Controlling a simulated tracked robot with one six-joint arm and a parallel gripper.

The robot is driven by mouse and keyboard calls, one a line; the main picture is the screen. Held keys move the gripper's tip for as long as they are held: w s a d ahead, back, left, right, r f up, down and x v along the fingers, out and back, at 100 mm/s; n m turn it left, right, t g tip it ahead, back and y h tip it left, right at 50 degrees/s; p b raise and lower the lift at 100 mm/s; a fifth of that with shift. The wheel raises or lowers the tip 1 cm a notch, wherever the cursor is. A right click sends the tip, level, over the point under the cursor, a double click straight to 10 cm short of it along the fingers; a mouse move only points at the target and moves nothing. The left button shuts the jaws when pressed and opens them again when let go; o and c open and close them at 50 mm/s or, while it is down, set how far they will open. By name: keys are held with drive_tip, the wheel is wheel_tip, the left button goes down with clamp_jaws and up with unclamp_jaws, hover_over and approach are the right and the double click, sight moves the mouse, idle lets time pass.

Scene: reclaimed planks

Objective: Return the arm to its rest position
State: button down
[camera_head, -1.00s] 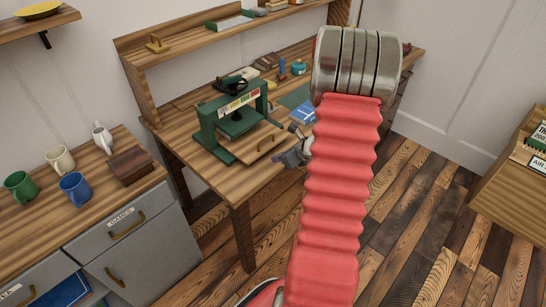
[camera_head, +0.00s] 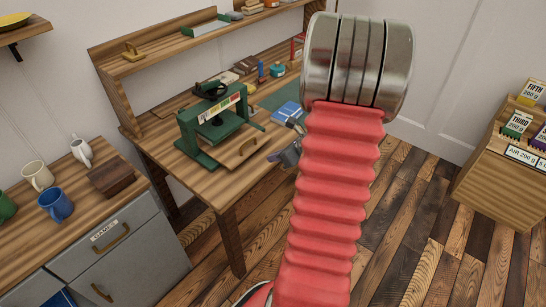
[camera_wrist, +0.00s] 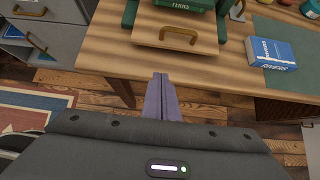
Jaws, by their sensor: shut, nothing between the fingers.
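My red ribbed arm (camera_head: 330,200) with its silver joint (camera_head: 358,62) rises through the middle of the head view. My gripper (camera_head: 287,156) shows partly behind the arm, beside the front edge of the wooden desk (camera_head: 205,190). In the wrist view my gripper (camera_wrist: 161,92) is shut and empty. Its fingers point toward the desk's front edge, with the floor below them. I cannot tell the exact gap to the desk.
A green press (camera_head: 214,125) stands on the desk, with a brass-handled board (camera_head: 245,150) in front. A blue box (camera_wrist: 270,52) lies to its right. Mugs (camera_head: 56,205) stand on the left cabinet (camera_head: 130,250). A wooden crate (camera_head: 490,185) stands right. The floor (camera_head: 410,245) between is clear.

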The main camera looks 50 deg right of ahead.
idle(0.4)
drive_tip(key=s+a+n+g+y, duration=0.2)
drive_tip(key=s+a+n, duration=0.1)
drive_tip(key=a+n, duration=0.45)
drive_tip(key=s+a+r+n, duration=0.2)
drive_tip(key=a+r+n, duration=0.4)
drive_tip(key=a+n, duration=0.3)
drive_tip(key=s+a+r+n+g+h, duration=0.1)
drive_tip(key=s+a+r+n, duration=0.1)
drive_tip(key=a+r+n, duration=0.5)
drive_tip(key=s+a+r+n+h, duration=0.1)
drive_tip(key=s+a+r+n, duration=0.1)
drive_tip(key=a+r+n, duration=0.5)
drive_tip(key=a+n, duration=0.5)
drive_tip(key=a, duration=0.2)
drive_tip(key=shift+s+a, duration=0.2)
drive_tip(key=shift+s, duration=0.2)
